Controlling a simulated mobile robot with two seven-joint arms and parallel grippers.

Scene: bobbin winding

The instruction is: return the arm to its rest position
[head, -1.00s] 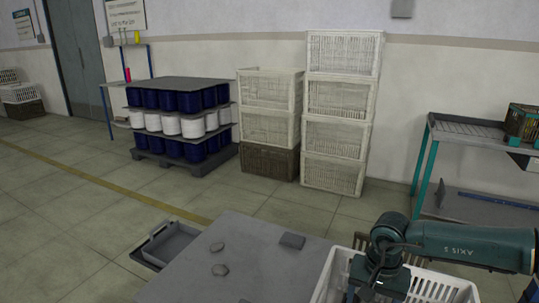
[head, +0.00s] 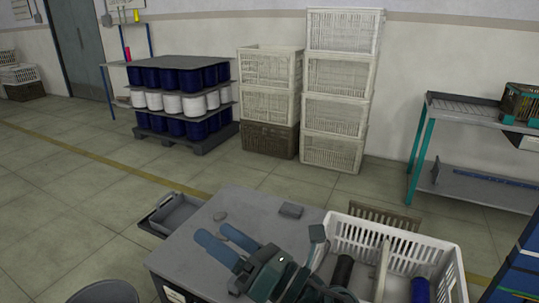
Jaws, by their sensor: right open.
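My right gripper (head: 212,232) is over the grey table, to the left of the white basket. Its two blue fingers point to the upper left and stand apart, with nothing between them. Its dark hand and wrist run down to the bottom edge and hide part of the table. My left gripper is not in view.
The white basket (head: 452,262) on the right has a divider, with a dark spool (head: 342,271) and a blue spool (head: 420,290) inside. A dark block (head: 290,210) and a small grey piece (head: 220,216) lie on the table (head: 180,252). A grey tray (head: 172,214) is beyond its left edge.

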